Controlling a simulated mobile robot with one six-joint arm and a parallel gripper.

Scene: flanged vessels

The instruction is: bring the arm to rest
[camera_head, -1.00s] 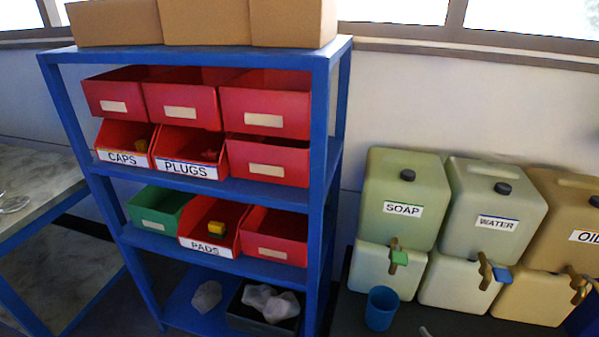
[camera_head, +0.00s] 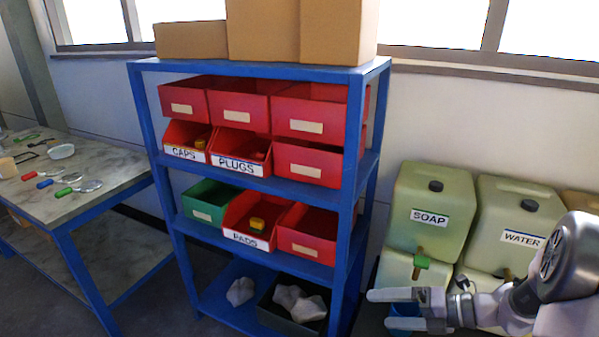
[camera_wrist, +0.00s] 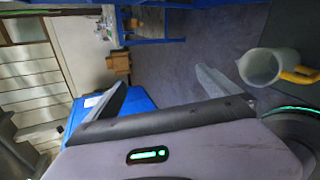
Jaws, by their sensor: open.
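My gripper (camera_head: 398,309) reaches in from the lower right of the head view, its two fingers apart and pointing left, with nothing between them. It is in front of the soap and water containers and hides part of a blue cup (camera_head: 404,331). In the wrist view my gripper (camera_wrist: 160,88) also shows two spread fingers with nothing held. The wrist picture is turned on its side.
A blue shelf (camera_head: 260,185) holds red bins, a green bin and cardboard boxes. Soap (camera_head: 428,190) and water (camera_head: 510,210) containers stand to its right. A workbench (camera_head: 110,195) with small tools is at left. A jug (camera_wrist: 262,66) with a yellow handle shows in the wrist view.

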